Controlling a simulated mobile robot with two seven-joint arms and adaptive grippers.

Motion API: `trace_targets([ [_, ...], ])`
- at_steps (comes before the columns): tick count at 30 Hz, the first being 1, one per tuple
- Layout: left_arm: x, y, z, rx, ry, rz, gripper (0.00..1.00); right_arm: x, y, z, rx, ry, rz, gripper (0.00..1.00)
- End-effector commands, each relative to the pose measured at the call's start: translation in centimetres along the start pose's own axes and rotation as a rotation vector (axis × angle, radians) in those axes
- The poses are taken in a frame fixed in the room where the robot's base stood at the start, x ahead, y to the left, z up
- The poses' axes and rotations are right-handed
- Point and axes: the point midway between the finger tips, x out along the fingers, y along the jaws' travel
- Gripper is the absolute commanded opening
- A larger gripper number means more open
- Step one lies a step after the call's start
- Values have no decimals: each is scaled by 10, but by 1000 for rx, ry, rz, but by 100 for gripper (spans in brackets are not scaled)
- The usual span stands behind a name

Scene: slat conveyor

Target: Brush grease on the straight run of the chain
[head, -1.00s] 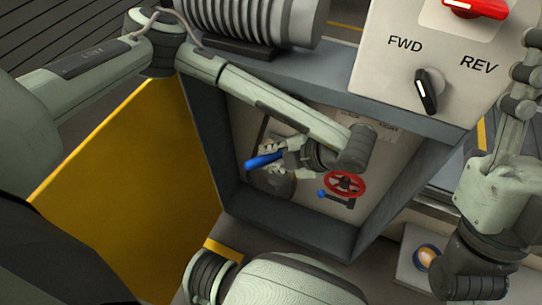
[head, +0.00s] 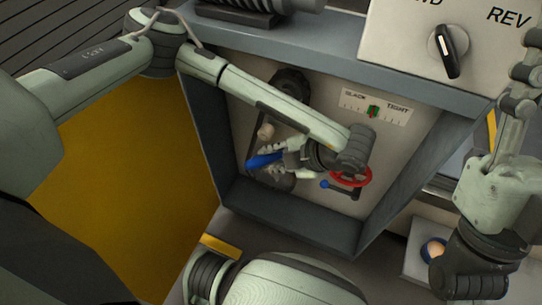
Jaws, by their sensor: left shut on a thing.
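My left gripper (head: 273,158) is inside the open cabinet, shut on a tool with a blue handle (head: 264,160). Its brush end cannot be made out. The dark chain (head: 254,128) runs between a dark upper sprocket (head: 291,82) and a lower sprocket (head: 274,180), partly behind my left arm and gripper. I cannot tell whether the tool touches the chain. A tin with a blue rim and pale orange contents (head: 433,251) stands at the lower right, beside my right wrist. My right gripper's fingers are not in view.
A red handwheel (head: 351,177) and a blue-knobbed lever (head: 326,184) sit right of the gripper. A SLACK–TIGHT scale (head: 375,110) is above them. The cabinet's grey frame (head: 290,225) surrounds the opening; a yellow panel (head: 125,200) is at left. A switch box (head: 448,52) is upper right.

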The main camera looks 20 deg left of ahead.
Motion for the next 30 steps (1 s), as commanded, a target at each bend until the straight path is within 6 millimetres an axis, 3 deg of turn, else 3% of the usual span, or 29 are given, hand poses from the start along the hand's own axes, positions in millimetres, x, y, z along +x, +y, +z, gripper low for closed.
trace_targets([
  [30, 45, -40, 20, 1, 0, 0, 0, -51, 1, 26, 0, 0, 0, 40],
])
